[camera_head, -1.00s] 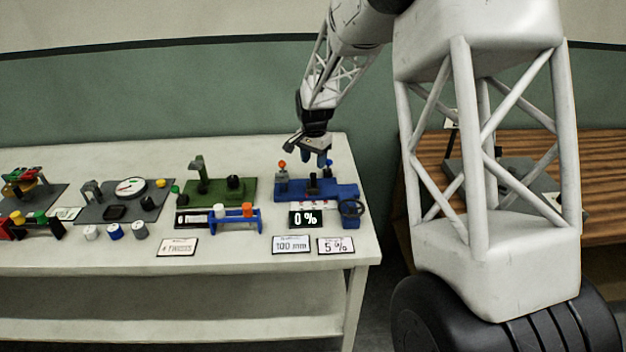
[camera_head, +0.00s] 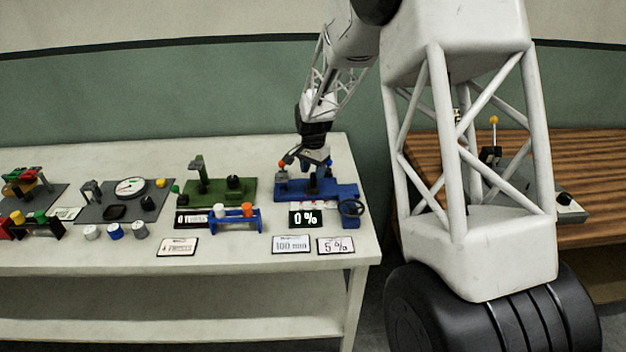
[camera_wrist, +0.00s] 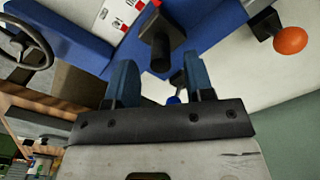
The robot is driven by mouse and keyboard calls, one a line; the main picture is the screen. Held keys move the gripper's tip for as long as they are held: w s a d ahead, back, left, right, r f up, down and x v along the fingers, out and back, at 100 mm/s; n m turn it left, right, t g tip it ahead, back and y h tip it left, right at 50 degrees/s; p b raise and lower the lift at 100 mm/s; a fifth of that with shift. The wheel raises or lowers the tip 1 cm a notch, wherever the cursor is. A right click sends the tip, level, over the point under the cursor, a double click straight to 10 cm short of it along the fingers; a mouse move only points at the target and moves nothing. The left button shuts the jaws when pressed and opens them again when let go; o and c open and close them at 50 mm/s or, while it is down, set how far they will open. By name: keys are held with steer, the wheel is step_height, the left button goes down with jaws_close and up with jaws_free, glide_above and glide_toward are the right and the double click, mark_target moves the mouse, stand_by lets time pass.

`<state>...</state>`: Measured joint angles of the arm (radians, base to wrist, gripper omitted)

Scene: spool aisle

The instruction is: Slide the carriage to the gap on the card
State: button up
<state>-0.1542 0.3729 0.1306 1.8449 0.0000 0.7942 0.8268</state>
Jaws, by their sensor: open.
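The blue bench fixture (camera_head: 345,191) stands at the right end of the white table. Its carriage, a black block with an upright post (camera_wrist: 161,45), shows in the wrist view just ahead of my gripper. My gripper (camera_head: 316,176) is over the fixture in the head view and partly hides the carriage. In the wrist view its two blue fingers (camera_wrist: 160,70) are apart with nothing between them, and the post lies in line with the gap. A card (camera_head: 291,244) reads 100 mm and another card (camera_head: 336,246) reads 5 %. The display (camera_head: 305,219) reads 0 %.
An orange-red knob (camera_wrist: 290,40) stands on one end of the fixture and a black handwheel (camera_head: 352,208) at its front right. A green fixture (camera_head: 215,192) and a blue rack with white and orange caps (camera_head: 234,218) are to the left.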

mark_target(313, 174)
steer(key=shift+f, duration=2)
jaws_close()
